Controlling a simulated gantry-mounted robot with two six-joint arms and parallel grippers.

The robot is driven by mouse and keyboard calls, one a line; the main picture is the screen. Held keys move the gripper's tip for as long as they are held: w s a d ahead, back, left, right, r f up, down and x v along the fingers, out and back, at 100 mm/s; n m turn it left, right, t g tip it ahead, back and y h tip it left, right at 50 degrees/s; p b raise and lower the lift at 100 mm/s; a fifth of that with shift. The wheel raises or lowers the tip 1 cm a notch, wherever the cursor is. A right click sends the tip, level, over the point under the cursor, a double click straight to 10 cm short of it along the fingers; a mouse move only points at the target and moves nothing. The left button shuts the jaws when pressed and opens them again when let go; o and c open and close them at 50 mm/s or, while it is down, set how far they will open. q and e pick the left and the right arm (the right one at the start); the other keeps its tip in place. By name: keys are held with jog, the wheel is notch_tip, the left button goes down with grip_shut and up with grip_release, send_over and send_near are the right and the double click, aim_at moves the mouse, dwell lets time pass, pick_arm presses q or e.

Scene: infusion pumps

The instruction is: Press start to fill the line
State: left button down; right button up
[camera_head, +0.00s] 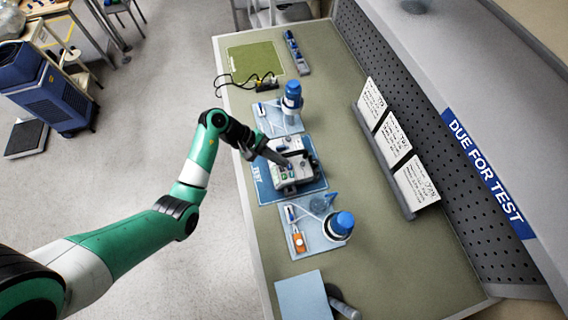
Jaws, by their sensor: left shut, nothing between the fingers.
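A light grey infusion pump (290,176) sits on a blue mat (262,190) marked TEST, in the middle of the bench. It has a small panel with green and red buttons on its near side; which one is start is too small to read. My left gripper (284,161) reaches in from the left over the pump. It is shut and empty, its tip at or just above the pump's top face. I cannot tell whether it touches. The left gripper and wrist hide part of the pump's far left side. My right gripper is not in view.
Pale blue trays with blue-capped bottles (341,224) (292,95) lie on both sides of the pump. Written cards (393,138) stand along the bench's right.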

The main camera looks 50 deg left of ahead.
pick_arm(q)
jog(key=b, duration=0.5)
send_near(290, 176)
jog(key=x, duration=0.4)
jog(key=shift+w+d, duration=0.35)
jog(key=shift+d, duration=0.1)
dwell(0.9)
jog(key=shift+f+b, duration=0.4)
jog(key=shift+b, duration=0.15)
jog(key=shift+f+b, duration=0.45)
jog(key=shift+f, duration=0.05)
dwell(0.3)
jog(key=shift+r, duration=0.15)
jog(key=shift+r+p, duration=0.8)
notch_tip(290, 176, up, 5)
jog(key=p, duration=0.4)
